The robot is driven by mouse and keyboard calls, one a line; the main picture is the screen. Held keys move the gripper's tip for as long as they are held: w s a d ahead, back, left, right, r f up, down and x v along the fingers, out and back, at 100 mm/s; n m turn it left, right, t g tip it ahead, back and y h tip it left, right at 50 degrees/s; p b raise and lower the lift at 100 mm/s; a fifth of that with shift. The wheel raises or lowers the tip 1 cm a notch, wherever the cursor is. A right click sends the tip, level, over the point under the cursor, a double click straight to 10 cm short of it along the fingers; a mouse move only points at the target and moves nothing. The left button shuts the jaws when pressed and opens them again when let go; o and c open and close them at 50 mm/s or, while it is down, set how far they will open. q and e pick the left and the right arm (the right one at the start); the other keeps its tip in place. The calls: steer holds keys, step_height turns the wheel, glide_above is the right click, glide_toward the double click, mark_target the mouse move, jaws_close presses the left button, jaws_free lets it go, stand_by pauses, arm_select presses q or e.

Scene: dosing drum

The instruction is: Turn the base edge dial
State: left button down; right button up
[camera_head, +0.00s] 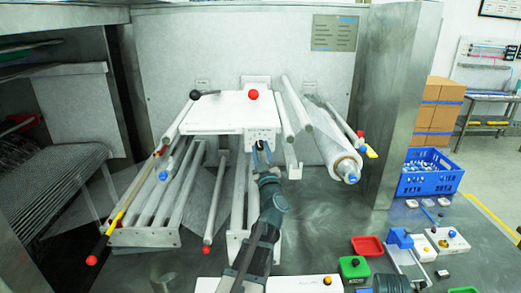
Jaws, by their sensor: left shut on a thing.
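A white machine (212,116) with a flat top plate and several rollers stands on the grey table. At the front right edge of its plate is a small white block (263,134). My left gripper (261,148) reaches up from the bottom middle, with its blue-grey fingers at the front face of this block. It is shut on a small part there, which appears to be the base edge dial. The fingers hide the dial, so its turn position cannot be seen.
A blue crate (430,180) stands at the right.

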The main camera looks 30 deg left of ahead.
arm_select(q)
steer(key=shift+n+g, duration=0.3)
steer(key=shift+n, duration=0.7)
steer(key=shift+c, duration=2.4)
jaws_free()
steer(key=b+v, duration=0.4)
steer(key=v, duration=1)
steer(key=shift+w+f, duration=0.2)
steer(key=shift+d, duration=0.1)
